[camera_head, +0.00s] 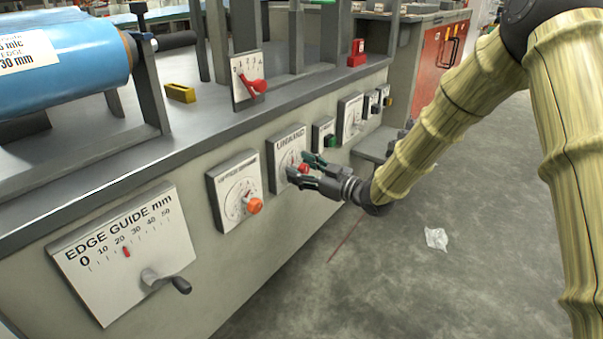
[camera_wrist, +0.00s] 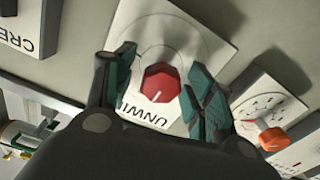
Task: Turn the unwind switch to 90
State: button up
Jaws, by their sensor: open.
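The unwind switch is a red faceted knob (camera_wrist: 161,82) with a white pointer line, on a white plate (camera_wrist: 205,38) lettered UNWIND. In the wrist view the line points down and slightly left in the picture, toward the lettering. The dial marks are too hidden to read a value. My gripper (camera_wrist: 161,88) is open, with one finger on each side of the knob; I cannot tell whether either finger touches it. In the head view my gripper (camera_head: 302,167) is at the unwind plate (camera_head: 288,145), with the red knob (camera_head: 304,168) partly hidden by the fingers.
A dial plate with an orange knob (camera_head: 254,205) is left of the unwind plate, and a plate with a green button (camera_head: 330,141) is right of it. An edge guide plate with a crank (camera_head: 168,282) is at the lower left. A red lever (camera_head: 257,86) stands above.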

jog(key=shift+a, duration=0.1)
jog(key=c, duration=1)
